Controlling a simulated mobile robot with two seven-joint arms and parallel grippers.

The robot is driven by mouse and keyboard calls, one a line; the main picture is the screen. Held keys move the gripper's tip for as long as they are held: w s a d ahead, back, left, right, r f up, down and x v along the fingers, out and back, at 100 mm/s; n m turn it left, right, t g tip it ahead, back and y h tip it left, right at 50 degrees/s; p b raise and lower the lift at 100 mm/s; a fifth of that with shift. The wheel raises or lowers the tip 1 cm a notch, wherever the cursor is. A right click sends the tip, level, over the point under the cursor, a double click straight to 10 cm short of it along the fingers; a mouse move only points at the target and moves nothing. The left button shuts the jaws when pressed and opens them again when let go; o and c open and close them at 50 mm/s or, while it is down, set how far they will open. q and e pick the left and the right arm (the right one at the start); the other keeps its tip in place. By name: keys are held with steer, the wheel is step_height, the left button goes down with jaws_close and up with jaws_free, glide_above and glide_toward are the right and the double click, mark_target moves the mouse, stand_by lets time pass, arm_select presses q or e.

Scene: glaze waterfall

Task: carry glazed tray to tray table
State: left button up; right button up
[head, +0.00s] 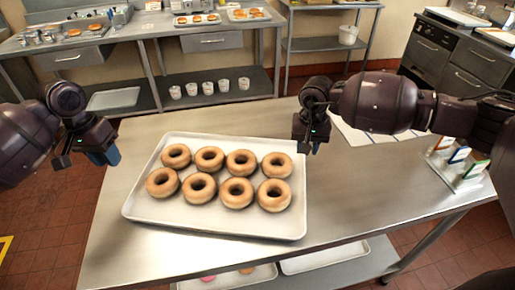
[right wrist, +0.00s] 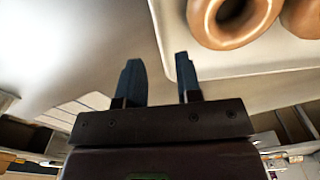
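A light grey tray (head: 215,222) holding several plain brown ring doughnuts (head: 237,192) lies on the steel table (head: 345,205). No glaze shows on the doughnuts. My left gripper (head: 108,158) is beyond the tray's left side, apart from it and over the table's left edge. Its finger gap is hard to make out. My right gripper (head: 308,148) is near the tray's back right corner. In the right wrist view its two fingers (right wrist: 160,85) are apart with nothing between them, and the tray's rim (right wrist: 172,65) is beside the right finger.
A white sheet (head: 365,135) and a rack with coloured labels (head: 460,165) are on the table's right. A lower shelf (head: 345,262) holds more trays. A back counter (head: 150,25) carries trays and bowls.

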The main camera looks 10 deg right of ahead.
step_height(320, 180, up, 7)
stand_by(0.3)
steer(key=shift+f, duration=0.15)
stand_by(0.3)
